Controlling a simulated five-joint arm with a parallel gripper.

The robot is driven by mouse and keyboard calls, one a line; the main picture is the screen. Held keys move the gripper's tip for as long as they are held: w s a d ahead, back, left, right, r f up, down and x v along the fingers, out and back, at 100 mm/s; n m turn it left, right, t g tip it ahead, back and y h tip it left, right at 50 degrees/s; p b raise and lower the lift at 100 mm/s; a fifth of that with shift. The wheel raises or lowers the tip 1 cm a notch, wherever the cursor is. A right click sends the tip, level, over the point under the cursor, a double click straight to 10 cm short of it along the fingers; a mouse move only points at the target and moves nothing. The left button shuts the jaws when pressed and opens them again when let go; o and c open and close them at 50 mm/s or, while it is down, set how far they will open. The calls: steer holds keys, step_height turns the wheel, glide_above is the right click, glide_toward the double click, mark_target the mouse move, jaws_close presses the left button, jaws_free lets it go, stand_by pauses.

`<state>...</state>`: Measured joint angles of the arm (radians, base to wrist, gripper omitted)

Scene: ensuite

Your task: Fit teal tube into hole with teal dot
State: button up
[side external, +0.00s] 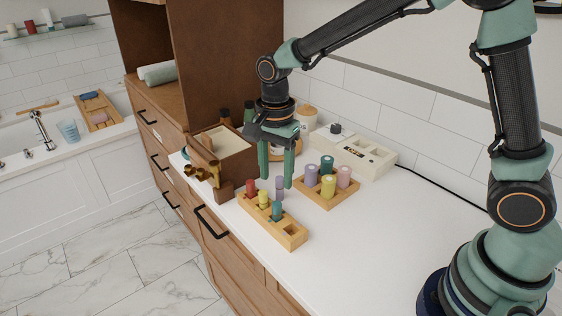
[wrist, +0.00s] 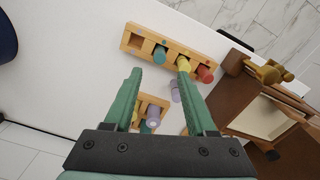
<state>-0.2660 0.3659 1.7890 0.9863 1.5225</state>
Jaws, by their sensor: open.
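The front wooden rack (side external: 292,241) holds a red tube (side external: 251,187), a yellow tube (side external: 263,199) and a teal tube (side external: 277,210). The teal tube stands in the rack beside the empty square hole at its near end; it also shows in the wrist view (wrist: 161,56). The dots are too small to read surely. A lavender tube (side external: 279,186) is beside the rack, on its far side, and shows between my fingers in the wrist view (wrist: 175,91). My gripper (side external: 276,181) is open and empty, pointing down above the lavender tube.
A second wooden rack (side external: 330,204) behind holds lavender, teal, yellow and pink tubes. A brown box (side external: 235,165) stands left of my gripper, with brass fittings (side external: 202,172) near the counter edge. A white device (side external: 365,157) is by the wall. The right counter is clear.

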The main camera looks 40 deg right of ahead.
steer(key=s+d+r+n+t, duration=0.5)
steer(key=s+d+r+n, duration=0.6)
steer(key=n, duration=0.3)
steer(key=shift+s+r+t, duration=0.2)
steer(key=shift+s+t, duration=0.1)
steer(key=shift+s, duration=0.2)
